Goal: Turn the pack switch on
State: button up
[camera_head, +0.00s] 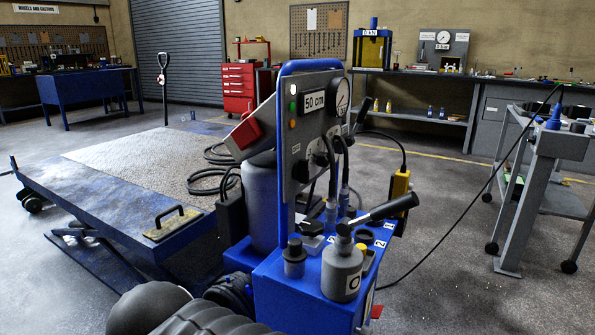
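A blue-framed power pack (290,285) stands in the middle foreground, with an upright grey control panel (312,125). The panel carries a "50 cm" plate, a round gauge (342,92), a green button or lamp (292,105) and an amber one (292,124). Dark knob-like fittings (321,157) and hoses sit lower on the panel. I cannot tell which fitting is the pack switch or how it is set. A red box-like part (246,133) juts out at the panel's left. My gripper is not in view; dark rounded shapes at the bottom left look like my arm.
A black-handled lever (390,208) sticks out right above the pack's top. A yellow pendant (399,187) hangs on a cable at right. A blue lift table (100,205) lies left, a grey trolley (527,190) stands right. Open floor (440,270) lies between pack and trolley.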

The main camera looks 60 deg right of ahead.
aim_at(300, 169)
jog(key=k, duration=1.05)
jog(key=z, duration=2.15)
jog(key=i, duration=0.5)
